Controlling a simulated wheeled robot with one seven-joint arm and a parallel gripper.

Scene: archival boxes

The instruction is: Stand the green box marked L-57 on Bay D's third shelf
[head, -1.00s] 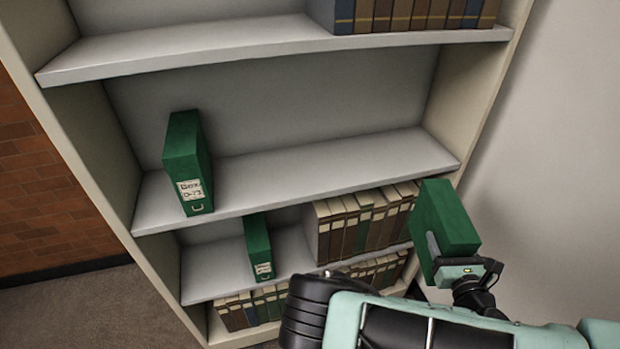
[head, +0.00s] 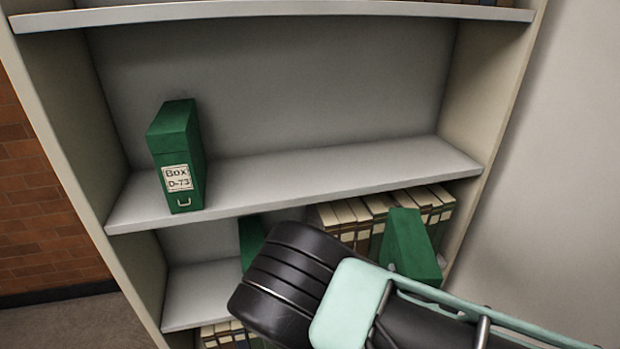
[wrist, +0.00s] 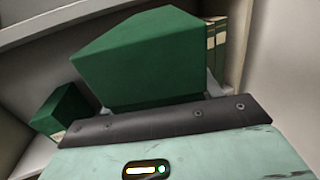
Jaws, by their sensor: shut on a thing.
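A green box (head: 408,245) is held by my gripper in front of the bookcase, low on the right. It also shows large in the wrist view (wrist: 150,60), its broad plain face toward the camera. No label on it is visible, so I cannot read its mark. My gripper (wrist: 160,110) is shut on this box; in the head view my arm hides it. The shelf (head: 320,180) across the middle of the head view carries one upright green box (head: 178,160) at its left, labelled "Box D-73". The rest of that shelf is bare.
The shelf below holds a row of brown and cream books (head: 345,220) at right and another green box (head: 252,238), partly behind my arm. Its left part is bare. More books (head: 215,335) stand lower. The bookcase's right side panel (head: 462,110) is near the held box.

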